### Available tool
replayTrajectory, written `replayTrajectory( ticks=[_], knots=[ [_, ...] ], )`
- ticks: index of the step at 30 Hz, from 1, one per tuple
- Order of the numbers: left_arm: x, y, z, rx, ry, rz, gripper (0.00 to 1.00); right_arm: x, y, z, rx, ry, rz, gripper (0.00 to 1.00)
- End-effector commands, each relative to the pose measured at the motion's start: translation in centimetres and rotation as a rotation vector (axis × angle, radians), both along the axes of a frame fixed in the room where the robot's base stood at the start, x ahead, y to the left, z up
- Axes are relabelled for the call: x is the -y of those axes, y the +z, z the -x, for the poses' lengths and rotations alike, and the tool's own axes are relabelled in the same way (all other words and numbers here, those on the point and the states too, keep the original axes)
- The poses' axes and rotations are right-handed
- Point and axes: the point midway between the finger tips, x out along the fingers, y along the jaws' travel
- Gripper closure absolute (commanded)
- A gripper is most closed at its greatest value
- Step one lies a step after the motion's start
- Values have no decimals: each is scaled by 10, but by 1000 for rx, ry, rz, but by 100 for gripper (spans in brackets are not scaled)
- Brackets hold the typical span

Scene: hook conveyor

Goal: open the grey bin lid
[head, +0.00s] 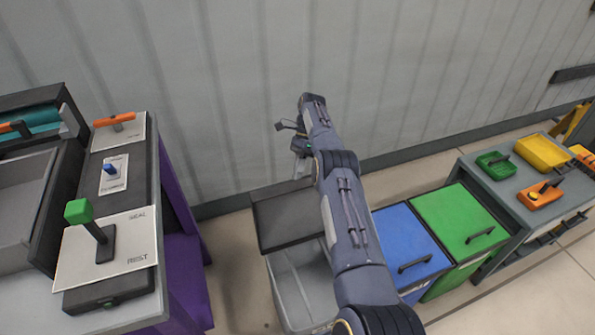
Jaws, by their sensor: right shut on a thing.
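The grey bin (288,285) stands on the floor in the middle of the head view, with its pale inside showing. Its dark grey lid (285,222) is raised and tilted up at the back of the bin. My right arm reaches over the bin from the bottom right, past the lid. My right gripper (301,160) is at the lid's far upper edge, shut on the lid. Its fingertips and the lid's handle are mostly hidden behind the lid and my arm. My left gripper is out of view.
A blue-lidded bin (398,235) and a green-lidded bin (455,210) stand right of my arm. A grey table with coloured trays (542,153) is further right. A lever panel (130,255) is on the left bench. A ribbed wall (230,90) stands close behind.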

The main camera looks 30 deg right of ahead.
Motion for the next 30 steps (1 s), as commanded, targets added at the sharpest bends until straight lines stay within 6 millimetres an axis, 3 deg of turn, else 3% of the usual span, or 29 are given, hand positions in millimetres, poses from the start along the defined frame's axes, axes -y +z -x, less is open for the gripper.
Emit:
replayTrajectory(
  ticks=[1, 2, 3, 6, 9, 23, 26, 30],
  knots=[
    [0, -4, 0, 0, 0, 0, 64, -1, -31, 8, -40, -2, 2, 100],
    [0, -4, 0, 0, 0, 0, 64, -1, -31, 8, -40, -2, 2, 88],
    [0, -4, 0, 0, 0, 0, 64, -1, -31, 8, -40, -1, 1, 82],
    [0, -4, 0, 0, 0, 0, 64, -1, -31, 8, -40, -1, 1, 69],
    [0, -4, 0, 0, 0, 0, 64, -1, -31, 8, -39, 0, 1, 63],
    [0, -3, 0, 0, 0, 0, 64, -1, -27, 8, -37, 2, 0, 59],
    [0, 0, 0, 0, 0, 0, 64, -1, -18, 8, -35, 2, 0, 66],
    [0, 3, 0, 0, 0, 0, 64, -1, 7, 9, -28, 1, 2, 67]
  ],
)
